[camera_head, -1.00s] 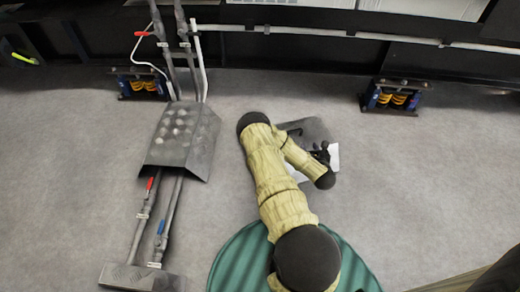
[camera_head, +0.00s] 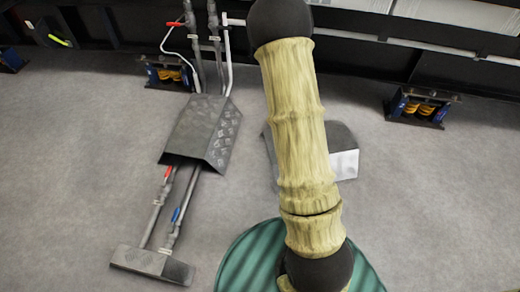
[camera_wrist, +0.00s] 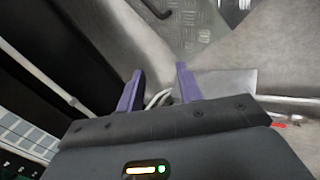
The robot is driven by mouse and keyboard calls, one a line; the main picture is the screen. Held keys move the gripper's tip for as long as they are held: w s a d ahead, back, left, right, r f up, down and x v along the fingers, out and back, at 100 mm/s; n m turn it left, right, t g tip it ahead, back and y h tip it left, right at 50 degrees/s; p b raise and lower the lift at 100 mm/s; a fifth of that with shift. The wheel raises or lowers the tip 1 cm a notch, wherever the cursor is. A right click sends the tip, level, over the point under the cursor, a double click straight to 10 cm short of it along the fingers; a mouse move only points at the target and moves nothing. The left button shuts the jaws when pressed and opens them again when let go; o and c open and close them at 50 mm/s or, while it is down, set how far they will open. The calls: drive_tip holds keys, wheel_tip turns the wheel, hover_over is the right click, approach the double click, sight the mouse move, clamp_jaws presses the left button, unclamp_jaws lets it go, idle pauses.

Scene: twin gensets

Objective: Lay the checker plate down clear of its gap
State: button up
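A loose grey plate (camera_head: 342,138) with a pale bent-down side lies on the floor to the right of the pipe run. My arm hides its middle in the head view. A checker-patterned cover (camera_head: 198,130) sits over the pipes, and a flat grey plate (camera_head: 152,264) lies across their near end. Between them the pipes with red and blue valve handles lie bare (camera_head: 166,205). My gripper (camera_wrist: 158,78) shows only in the wrist view. Its two purple fingers stand apart with nothing clearly between them. A patterned metal surface (camera_wrist: 178,20) shows beyond; I cannot tell which plate it is.
Spring mounts (camera_head: 418,106) stand along the dark base frame at the back, another (camera_head: 168,73) beside the upright pipes. A long pale pipe (camera_head: 375,40) runs along that frame. The grey floor to the right is clear. White cables show beyond the fingers.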

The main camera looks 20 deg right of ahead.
drive_tip(key=s+a+r+m+g+y, duration=0.3)
drive_tip(key=s+a+r+m, duration=0.5)
drive_tip(key=s+a+r, duration=0.6)
drive_tip(key=s+a+y, duration=0.1)
drive_tip(key=a, duration=0.3)
drive_tip(key=shift+s+r+g, duration=0.15)
drive_tip(key=shift+s+g, duration=0.1)
drive_tip(key=shift+g, duration=0.05)
